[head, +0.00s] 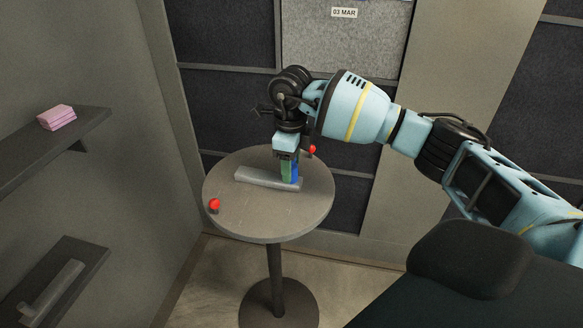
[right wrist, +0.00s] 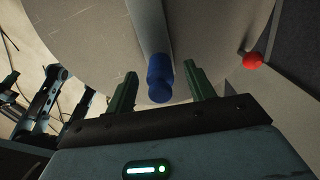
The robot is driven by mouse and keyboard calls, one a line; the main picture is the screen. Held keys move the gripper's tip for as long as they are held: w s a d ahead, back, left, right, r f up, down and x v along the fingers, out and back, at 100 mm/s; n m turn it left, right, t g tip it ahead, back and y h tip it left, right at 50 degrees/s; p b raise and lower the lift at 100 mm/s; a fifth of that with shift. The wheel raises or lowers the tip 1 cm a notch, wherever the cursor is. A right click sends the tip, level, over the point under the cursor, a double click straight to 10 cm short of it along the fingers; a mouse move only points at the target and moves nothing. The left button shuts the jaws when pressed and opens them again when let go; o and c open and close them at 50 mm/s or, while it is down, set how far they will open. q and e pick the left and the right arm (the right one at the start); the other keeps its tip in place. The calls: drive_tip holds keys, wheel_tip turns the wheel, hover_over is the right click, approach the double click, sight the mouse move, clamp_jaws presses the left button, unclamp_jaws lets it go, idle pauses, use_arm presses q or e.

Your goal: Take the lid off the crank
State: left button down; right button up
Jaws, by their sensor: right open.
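A grey bar, seemingly the crank (head: 262,179), lies on the round table (head: 240,215). In the wrist view my right gripper (right wrist: 160,85) is open, with one finger on each side of the blue cylinder and gaps showing. My left gripper is not seen.
One red ball (head: 214,204) is at the table's front left edge; another (head: 312,150) is at the back right. Wall shelves at left hold a pink block (head: 57,117) and, lower, a grey bar-like part (head: 52,290). The table's front is clear.

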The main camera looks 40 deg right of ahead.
drive_tip(key=c, duration=1)
wheel_tip(320, 180, up, 10)
idle(0.3)
